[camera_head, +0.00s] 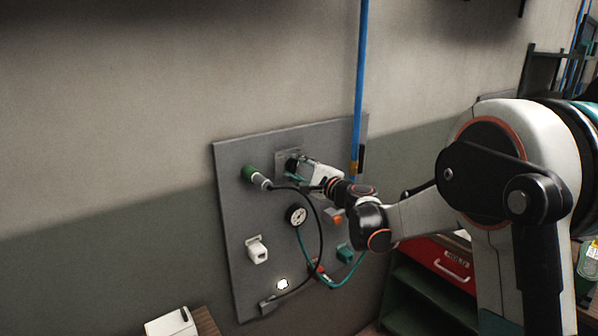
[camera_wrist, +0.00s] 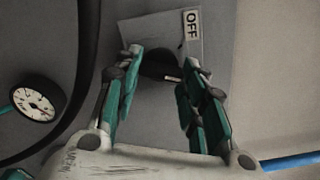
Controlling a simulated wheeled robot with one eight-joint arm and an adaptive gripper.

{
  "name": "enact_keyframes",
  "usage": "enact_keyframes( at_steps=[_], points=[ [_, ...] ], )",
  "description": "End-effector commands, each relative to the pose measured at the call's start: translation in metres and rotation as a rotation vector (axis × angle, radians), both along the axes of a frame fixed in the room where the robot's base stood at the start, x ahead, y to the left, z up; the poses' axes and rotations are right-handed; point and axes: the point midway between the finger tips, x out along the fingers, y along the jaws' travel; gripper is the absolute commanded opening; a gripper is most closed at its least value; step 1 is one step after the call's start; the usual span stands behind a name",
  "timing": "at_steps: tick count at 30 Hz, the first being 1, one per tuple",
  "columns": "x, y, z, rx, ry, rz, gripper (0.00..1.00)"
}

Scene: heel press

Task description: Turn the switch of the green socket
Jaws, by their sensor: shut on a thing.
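The switch is a black knob (camera_wrist: 160,64) on a grey plate (camera_wrist: 215,45) marked OFF in the wrist view. A pale line shows on the knob. My gripper (camera_wrist: 165,60) has its green-padded fingers on either side of the knob and is shut on it. In the head view my gripper (camera_head: 298,168) reaches the switch plate (camera_head: 283,157), and the fingers partly hide the knob. The green socket (camera_head: 249,173) is left of the switch, with a pale plug and black cable attached.
A pressure gauge (camera_head: 297,215) sits below the switch on the grey panel (camera_head: 228,210); it also shows in the wrist view (camera_wrist: 31,104). A black cable (camera_head: 319,235) and a teal hose hang across the panel. A blue pipe (camera_head: 360,80) runs down the wall beside it.

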Motion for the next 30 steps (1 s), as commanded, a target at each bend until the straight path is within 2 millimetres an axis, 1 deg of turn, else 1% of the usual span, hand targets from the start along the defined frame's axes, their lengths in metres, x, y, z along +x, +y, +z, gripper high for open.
enact_keyframes(
  at_steps=[6, 12, 29, 30],
  points=[
    [-0.0008, 0.0, -0.0022, 0.102, 0.07, -0.001, 0.14],
    [-0.001, 0.0001, -0.0025, 0.157, 0.107, -0.001, 0.14],
    [-0.0011, 0.0001, -0.0026, 0.179, 0.122, -0.001, 0.14],
    [-0.0011, 0.0002, -0.0026, 0.179, 0.122, -0.001, 0.45]
  ],
)
